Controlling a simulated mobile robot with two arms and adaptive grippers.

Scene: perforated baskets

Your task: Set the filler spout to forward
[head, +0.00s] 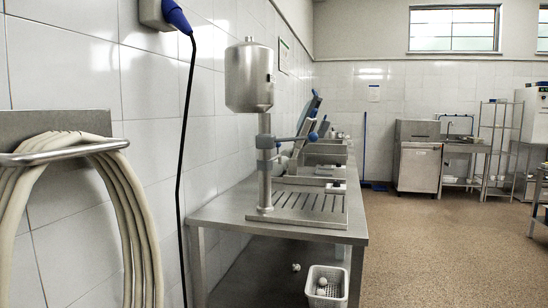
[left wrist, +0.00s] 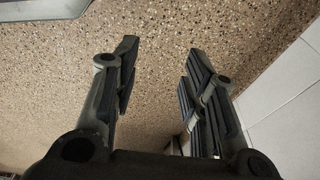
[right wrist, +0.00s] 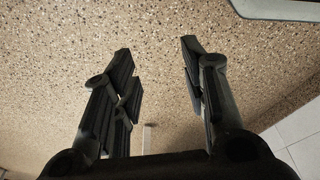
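The filler (head: 249,78) stands on the near end of a steel table, with a metal canister on top of an upright column. A spout or lever arm (head: 289,140) with a blue knob at its end reaches out to the right from the blue collar on the column. I cannot tell its exact setting from here. My left gripper (left wrist: 158,70) is open and empty above the speckled floor in the left wrist view. My right gripper (right wrist: 155,70) is open and empty above the floor in the right wrist view. Neither gripper shows in the head view.
The steel table (head: 222,212) runs along the tiled wall, with more machines behind the filler. A coiled hose (head: 140,215) hangs at the left. The floor (head: 440,235) to the right is clear.

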